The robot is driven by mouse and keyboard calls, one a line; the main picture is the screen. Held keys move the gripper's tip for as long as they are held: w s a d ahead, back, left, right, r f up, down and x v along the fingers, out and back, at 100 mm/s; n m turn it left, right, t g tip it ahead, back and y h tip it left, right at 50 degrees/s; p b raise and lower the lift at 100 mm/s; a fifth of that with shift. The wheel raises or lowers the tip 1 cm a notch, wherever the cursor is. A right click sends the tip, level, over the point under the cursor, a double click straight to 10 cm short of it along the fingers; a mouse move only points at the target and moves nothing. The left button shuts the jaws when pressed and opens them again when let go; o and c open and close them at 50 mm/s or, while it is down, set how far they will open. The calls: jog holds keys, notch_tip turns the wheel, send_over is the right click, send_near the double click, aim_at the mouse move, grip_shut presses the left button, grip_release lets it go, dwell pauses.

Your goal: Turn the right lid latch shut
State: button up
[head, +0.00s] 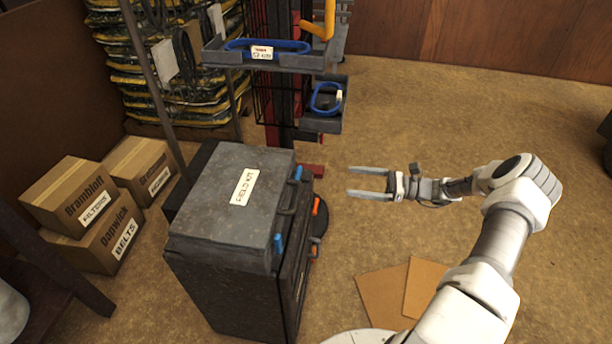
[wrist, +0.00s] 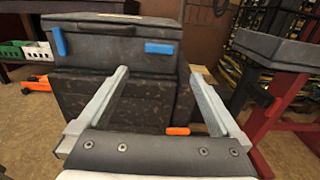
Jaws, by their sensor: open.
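The black case with a "FIELD KIT" label (head: 215,190) sits closed on a larger dark box. Its front carries two blue latches. The right latch (wrist: 159,48) lies sideways, and it also shows in the head view (head: 298,173) at the far end of the front. The left latch (wrist: 59,41) stands upright, nearer the camera in the head view (head: 278,243). My gripper (head: 350,182) is open and empty, apart from the case front and facing it. In the wrist view its fingertips (wrist: 160,75) spread below the right latch.
The dark lower box (wrist: 110,103) has an orange latch (wrist: 177,131). A red lift stand with grey trays (head: 262,55) stands beyond the case. Cartons (head: 70,195) are at the left. Flat cardboard (head: 385,297) lies on the floor. Floor around my gripper is clear.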

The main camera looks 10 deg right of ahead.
aim_at(300, 174)
jog(key=b+x, duration=0.1)
jog(key=x, duration=1.3)
jog(key=shift+w+a+b, duration=0.1)
jog(key=shift+a+b, duration=0.25)
jog(key=shift+a, duration=0.05)
jog(key=c, duration=1.1)
jog(key=shift+c, duration=0.2)
